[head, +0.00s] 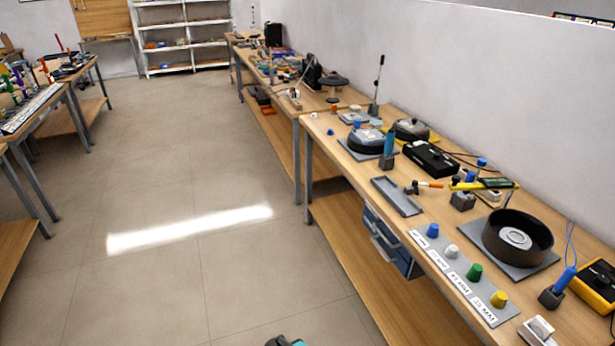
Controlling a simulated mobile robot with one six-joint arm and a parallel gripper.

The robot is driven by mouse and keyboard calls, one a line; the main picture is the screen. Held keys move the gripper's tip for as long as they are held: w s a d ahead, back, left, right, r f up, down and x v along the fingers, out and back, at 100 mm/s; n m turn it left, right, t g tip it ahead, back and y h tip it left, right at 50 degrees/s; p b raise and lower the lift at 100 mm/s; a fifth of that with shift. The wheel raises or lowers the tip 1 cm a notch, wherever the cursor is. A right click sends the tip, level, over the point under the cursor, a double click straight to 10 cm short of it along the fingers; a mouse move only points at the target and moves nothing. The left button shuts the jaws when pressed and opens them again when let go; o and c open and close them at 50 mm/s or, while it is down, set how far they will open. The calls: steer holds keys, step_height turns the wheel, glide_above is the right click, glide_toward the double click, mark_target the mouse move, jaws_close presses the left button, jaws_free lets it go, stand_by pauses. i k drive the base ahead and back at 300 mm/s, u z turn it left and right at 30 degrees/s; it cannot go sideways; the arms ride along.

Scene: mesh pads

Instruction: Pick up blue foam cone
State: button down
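The blue foam cone (433,230) stands at the far end of a grey labelled strip (460,285) on the right-hand workbench. It is small, with its narrow end up. A white cone (451,251), a green cone (475,272) and a yellow cone (499,299) stand in line after it, toward the front. Nothing covers the blue cone. My gripper's fingers do not show; only a small dark and teal part, seemingly mine, shows at the bottom edge.
A grey tray (397,196) lies beyond the strip, and a black round bowl (517,237) on a grey plate stands to its right. A black box (431,158) and cables lie near the wall. The floor (220,180) left of the bench is clear.

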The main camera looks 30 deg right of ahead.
mark_target(432, 232)
steer(key=z, duration=0.8)
steer(key=i, duration=0.5)
steer(key=u, duration=0.75)
steer(key=k, duration=0.15)
steer(key=z, duration=2.3)
